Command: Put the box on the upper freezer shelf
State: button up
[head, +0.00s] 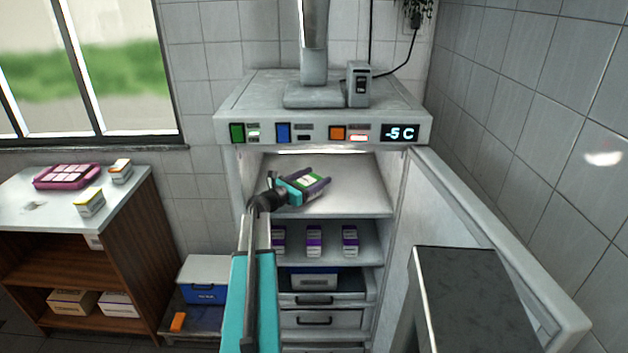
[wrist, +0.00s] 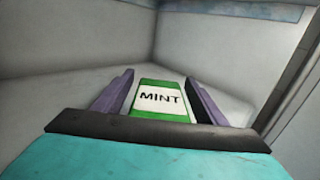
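The box, green with a white MINT label, lies between my fingers in the upper freezer compartment (head: 350,185). It shows in the head view (head: 309,183) and in the wrist view (wrist: 160,100). My gripper (head: 314,181) reaches in over the upper shelf (head: 355,205). Its two purple fingers (wrist: 160,76) stand either side of the box, with narrow gaps showing beside it, so it looks open around the box. The box's underside is hidden, so I cannot tell exactly how it meets the shelf.
The freezer door (head: 490,235) is swung open to the right. The lower shelf holds several white-and-purple boxes (head: 314,241), with drawers (head: 322,319) beneath. The upper shelf is otherwise clear. A counter (head: 50,215) at left holds a pink tray (head: 68,186) and a yellow-and-white box (head: 90,203).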

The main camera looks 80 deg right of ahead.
jog(key=shift+r, duration=0.15)
jog(key=shift+b+v, duration=1.05)
jog(key=shift+v, duration=2.7)
jog(key=shift+s, duration=0.1)
